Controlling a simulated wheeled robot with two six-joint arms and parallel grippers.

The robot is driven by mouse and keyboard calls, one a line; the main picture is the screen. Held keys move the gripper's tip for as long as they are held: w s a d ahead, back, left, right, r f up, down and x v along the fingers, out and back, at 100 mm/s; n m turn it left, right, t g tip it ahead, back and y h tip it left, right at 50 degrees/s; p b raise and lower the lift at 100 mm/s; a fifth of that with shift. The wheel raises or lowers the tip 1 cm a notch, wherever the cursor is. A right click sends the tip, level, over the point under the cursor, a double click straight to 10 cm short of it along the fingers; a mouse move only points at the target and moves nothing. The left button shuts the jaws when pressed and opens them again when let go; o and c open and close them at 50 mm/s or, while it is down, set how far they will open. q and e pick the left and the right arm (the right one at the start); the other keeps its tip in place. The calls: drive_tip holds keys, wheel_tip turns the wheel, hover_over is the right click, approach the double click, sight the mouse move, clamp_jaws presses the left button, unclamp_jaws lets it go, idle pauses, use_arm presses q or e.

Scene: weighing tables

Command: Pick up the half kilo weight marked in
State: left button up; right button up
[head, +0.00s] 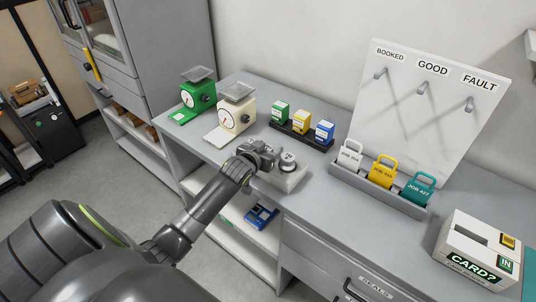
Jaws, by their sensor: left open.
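A small silver weight (287,162) stands upright on a low pale block (290,181) near the front edge of the grey table. Its markings are too small to read. My left gripper (274,153) is open just left of the weight, with its fingers close to it. I cannot tell whether they touch it. The arm and gripper hide part of the block. My right gripper is not in view.
A green scale (192,97) and a cream scale (229,118) stand at the left. Behind the weight is a black rack (294,134) with green, yellow and blue boxes. A grey tray (372,192) of job tags and a card box (479,249) stand right. A hook board (430,110) rises behind.

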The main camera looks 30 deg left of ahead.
use_arm(q)
drive_tip(key=shift+w, duration=0.1)
drive_tip(key=shift+c, duration=0.5)
clamp_jaws()
